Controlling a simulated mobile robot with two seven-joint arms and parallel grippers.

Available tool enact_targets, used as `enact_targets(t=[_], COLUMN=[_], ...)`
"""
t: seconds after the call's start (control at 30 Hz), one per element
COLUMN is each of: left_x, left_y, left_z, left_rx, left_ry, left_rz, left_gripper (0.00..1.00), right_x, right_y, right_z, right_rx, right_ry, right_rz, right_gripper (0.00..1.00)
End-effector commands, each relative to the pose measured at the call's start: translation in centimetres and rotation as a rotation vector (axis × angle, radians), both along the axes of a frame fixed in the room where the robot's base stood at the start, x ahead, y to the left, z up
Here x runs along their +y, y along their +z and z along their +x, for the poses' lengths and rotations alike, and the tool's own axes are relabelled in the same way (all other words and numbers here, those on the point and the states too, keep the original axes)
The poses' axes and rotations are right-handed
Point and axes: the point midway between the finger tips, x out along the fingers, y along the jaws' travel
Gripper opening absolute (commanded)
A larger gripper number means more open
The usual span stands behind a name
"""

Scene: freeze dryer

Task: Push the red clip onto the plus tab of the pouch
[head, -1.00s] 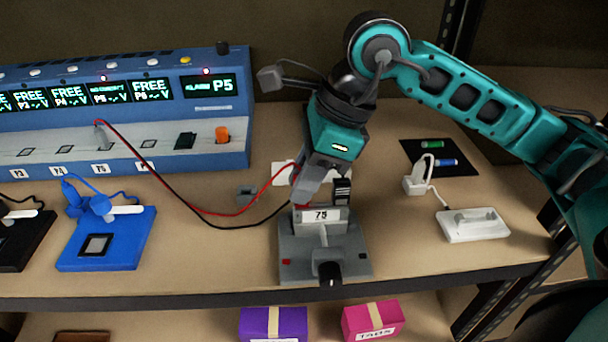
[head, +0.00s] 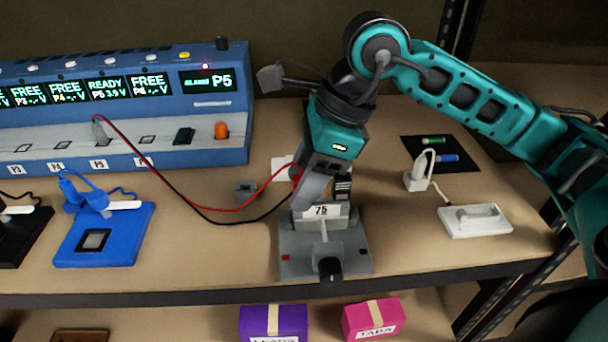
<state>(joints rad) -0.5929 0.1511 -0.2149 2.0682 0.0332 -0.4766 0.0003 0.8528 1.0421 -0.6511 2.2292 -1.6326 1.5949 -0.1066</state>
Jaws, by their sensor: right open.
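My right gripper (head: 320,190) is open and points down just above the grey fixture (head: 298,258) at the middle of the shelf. A red lead (head: 228,211) and a black lead (head: 205,214) run from the blue charger to behind the gripper. The red clip (head: 297,173) shows as a small red piece at the gripper's left side. Whether it sits on the plus tab is hidden. My left gripper is out of view.
The blue charger (head: 205,150) at the back left shows READY P5 3.9 V. A blue fixture (head: 130,240) stands left and a white device (head: 473,222) right. A black mat (head: 475,166) holds green and blue cells. The shelf's front edge is close to the grey fixture.

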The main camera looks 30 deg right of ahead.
Motion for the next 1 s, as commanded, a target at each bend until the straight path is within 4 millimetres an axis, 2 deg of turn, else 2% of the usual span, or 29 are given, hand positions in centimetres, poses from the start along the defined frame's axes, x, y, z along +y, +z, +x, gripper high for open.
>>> enact_targets(t=[0.33,0.47,0.67,1.0], left_x=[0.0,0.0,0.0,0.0], left_y=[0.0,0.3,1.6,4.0], left_z=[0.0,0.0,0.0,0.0], left_rx=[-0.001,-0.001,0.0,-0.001], left_ry=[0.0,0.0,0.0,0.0], left_rz=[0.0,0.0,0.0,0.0], left_gripper=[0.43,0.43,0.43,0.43], right_x=[0.0,0.0,0.1,0.1], right_y=[0.1,0.9,4.8,13.4], right_z=[0.0,0.0,0.1,0.1], right_rx=[-0.001,-0.002,-0.007,-0.006], right_ry=[0.0,0.001,0.001,0.001], right_rz=[0.0,0.001,0.002,0.002], right_gripper=[0.52,0.52,0.52,0.52])
